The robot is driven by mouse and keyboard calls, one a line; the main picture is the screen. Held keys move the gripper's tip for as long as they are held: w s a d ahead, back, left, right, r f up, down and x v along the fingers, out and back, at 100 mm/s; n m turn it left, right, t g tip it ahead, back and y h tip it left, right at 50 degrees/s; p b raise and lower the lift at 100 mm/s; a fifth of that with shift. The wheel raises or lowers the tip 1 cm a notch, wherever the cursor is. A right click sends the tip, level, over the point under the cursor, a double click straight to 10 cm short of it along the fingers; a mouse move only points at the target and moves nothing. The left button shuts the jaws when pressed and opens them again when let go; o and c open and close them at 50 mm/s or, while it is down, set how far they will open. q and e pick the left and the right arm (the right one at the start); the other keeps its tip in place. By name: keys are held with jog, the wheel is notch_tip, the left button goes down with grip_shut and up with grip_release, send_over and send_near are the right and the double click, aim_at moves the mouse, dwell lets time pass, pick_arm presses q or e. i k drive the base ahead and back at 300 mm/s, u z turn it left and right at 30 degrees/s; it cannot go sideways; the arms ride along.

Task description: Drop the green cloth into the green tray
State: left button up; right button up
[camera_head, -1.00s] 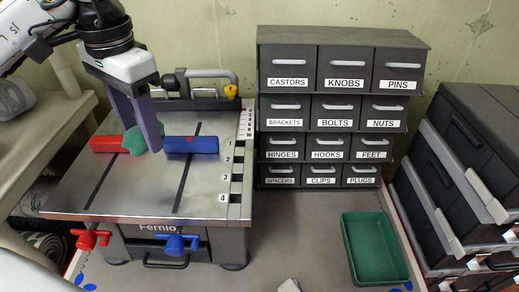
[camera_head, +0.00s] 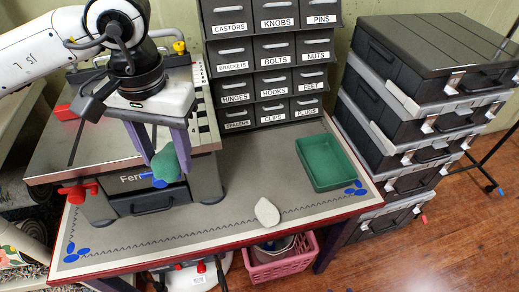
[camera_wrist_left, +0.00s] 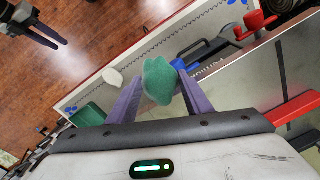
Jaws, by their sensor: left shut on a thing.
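The green cloth (camera_head: 166,166) is a crumpled lump between the purple fingers of my left gripper (camera_head: 168,160), which is shut on it. It hangs in front of the metal machine, above the bench. The left wrist view also shows the cloth (camera_wrist_left: 160,82) between the fingertips. The green tray (camera_head: 325,162) is an empty, shallow rectangular tray on the right part of the bench, well to the right of the cloth. Part of the tray (camera_wrist_left: 88,115) shows in the left wrist view. My right gripper (camera_wrist_left: 50,38) shows at its top left, fingers apart and empty.
A machine (camera_head: 150,190) with red and blue knobs stands left on the bench. A drawer cabinet (camera_head: 275,75) stands behind, and stacked black cases (camera_head: 415,110) stand right of the tray. A pale lump (camera_head: 267,212) lies on the bench between machine and tray. A pink basket (camera_head: 280,265) is below.

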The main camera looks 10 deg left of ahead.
aim_at(316, 168)
jog(key=k, duration=1.3)
jog(key=z, duration=0.7)
jog(key=i, duration=0.65)
jog(key=z, duration=0.8)
jog(key=i, duration=0.95)
jog(key=u, duration=0.85)
jog(key=i, duration=0.45)
jog(key=u, duration=0.4)
